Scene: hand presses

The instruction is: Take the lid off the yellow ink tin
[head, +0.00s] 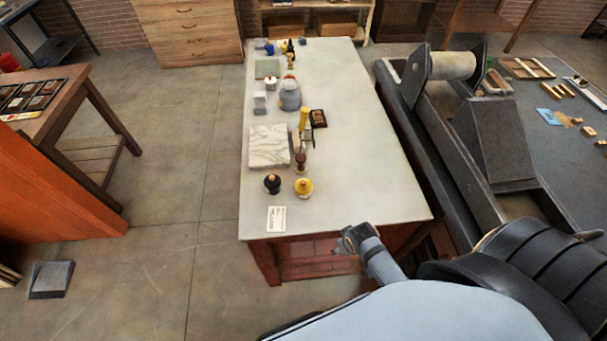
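The yellow ink tin (304,190) stands near the front of the pale table. A knob shows on top of it, so its lid appears to be on. A dark tin (272,185) with a light knob stands just to its left. My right arm comes in from the lower right. Its end, which I take for the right gripper (352,238), is by the table's front edge, apart from the yellow tin and to its lower right. It is too small to tell whether it is open or shut. My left gripper is out of view.
The pale table (370,170) is clear on its right side. A white card (276,219) lies in front of the tins. A marbled slab (268,147) and a dark brown-topped item (301,162) stand behind them. A large dark press (440,150) stands to the right.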

